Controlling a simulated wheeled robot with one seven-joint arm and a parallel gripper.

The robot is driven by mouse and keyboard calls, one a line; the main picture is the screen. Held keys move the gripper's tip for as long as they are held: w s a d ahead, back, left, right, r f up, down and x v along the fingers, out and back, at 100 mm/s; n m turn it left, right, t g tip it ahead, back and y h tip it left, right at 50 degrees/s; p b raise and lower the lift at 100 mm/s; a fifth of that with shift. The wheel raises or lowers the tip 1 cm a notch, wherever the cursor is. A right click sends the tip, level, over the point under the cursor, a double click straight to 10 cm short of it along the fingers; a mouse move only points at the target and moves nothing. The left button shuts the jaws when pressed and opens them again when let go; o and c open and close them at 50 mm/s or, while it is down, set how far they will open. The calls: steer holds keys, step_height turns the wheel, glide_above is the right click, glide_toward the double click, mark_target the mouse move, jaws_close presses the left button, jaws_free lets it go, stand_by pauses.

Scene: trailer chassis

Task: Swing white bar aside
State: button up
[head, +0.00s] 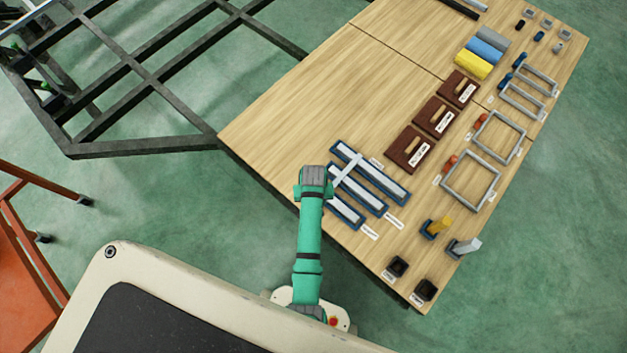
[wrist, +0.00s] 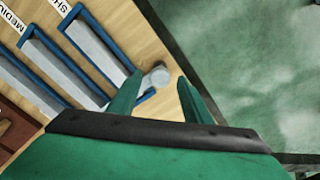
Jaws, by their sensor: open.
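A white bar (head: 347,169) lies across the blue trays near the front edge of the wooden table in the head view. In the wrist view a pale round piece (wrist: 160,77) shows between my fingertips. I cannot tell whether it is an end of the white bar. My gripper (wrist: 161,80) is open, with one green finger on each side of this piece and no visible grip on it. In the head view my arm's end covers the fingers and the near side of the trays.
Blue trays holding pale bars (head: 375,178) lie beside my gripper, with labels at their ends. Brown blocks (head: 409,150), grey frames (head: 470,181) and small black holders (head: 398,266) stand farther right. The left part of the table (head: 300,115) is clear. A dark chassis frame (head: 145,145) adjoins it.

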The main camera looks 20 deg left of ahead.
steer(key=shift+f, duration=0.55)
jaws_close()
